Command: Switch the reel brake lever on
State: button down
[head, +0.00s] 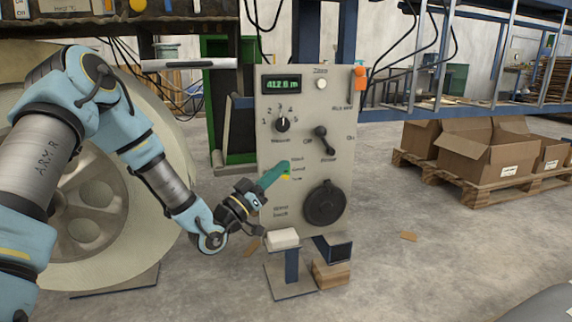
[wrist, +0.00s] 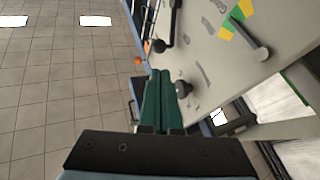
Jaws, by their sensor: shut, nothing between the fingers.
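The Off/On lever (head: 322,139) is a short black lever on the beige control panel (head: 265,100), between the printed words Off and On. Its label below is too small to read surely. It leans nearer the Off side. It seems to be the dark lever (wrist: 166,42) in the wrist view, beyond the fingertips. My gripper (head: 286,166) is shut and empty. Its green fingers lie in front of the panel, below and left of the lever, apart from it. They also show in the wrist view (wrist: 160,75).
A black selector knob (head: 282,124) and its wrist-view image (wrist: 183,88) sit near the fingers. A large black dial (head: 325,203) is lower right. A yellow-green sector with a grey lever (wrist: 248,40) is partly hidden behind my fingers in the head view.

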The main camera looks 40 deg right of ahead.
jog(key=b, duration=0.3)
send_near(318, 130)
jog(key=d, duration=0.3)
jog(key=d+r, duration=0.1)
jog(key=d, duration=0.1)
jog(key=shift+w, duration=0.4)
jog(key=shift+d+r+b, duration=0.3)
jog(key=shift+d+r, duration=0.05)
jog(key=shift+d, duration=0.15)
jog(key=shift+r, duration=0.1)
jog(key=p, duration=0.1)
jog(key=r+m+y+p, duration=0.1)
jog(key=p, duration=0.1)
jog(key=shift+s+d+r, duration=0.15)
jog(key=shift+d+r, duration=0.15)
jog(key=shift+d, duration=0.05)
jog(key=shift+s+d+r+m+y+p, duration=0.6)
jog(key=shift+d+y+p, duration=1.15)
jog(key=shift+p, duration=1.65)
jog(key=shift+s+d+r+m+y+p, duration=0.6)
jog(key=shift+d+y+p, duration=1.2)
jog(key=shift+p, duration=1.6)
jog(key=shift+s+d+r+m+y+p, duration=0.35)
jog(key=shift+s+d+m+y+p, duration=0.5)
jog(key=shift+d+y+p, duration=1.75)
jog(key=shift+w+a+h+p, duration=0.1)
jog(key=shift+a+h+p, duration=0.45)
jog(key=shift+a+p, duration=0.4)
jog(key=shift+a+r, duration=0.1)
jog(key=shift+r, duration=0.05)
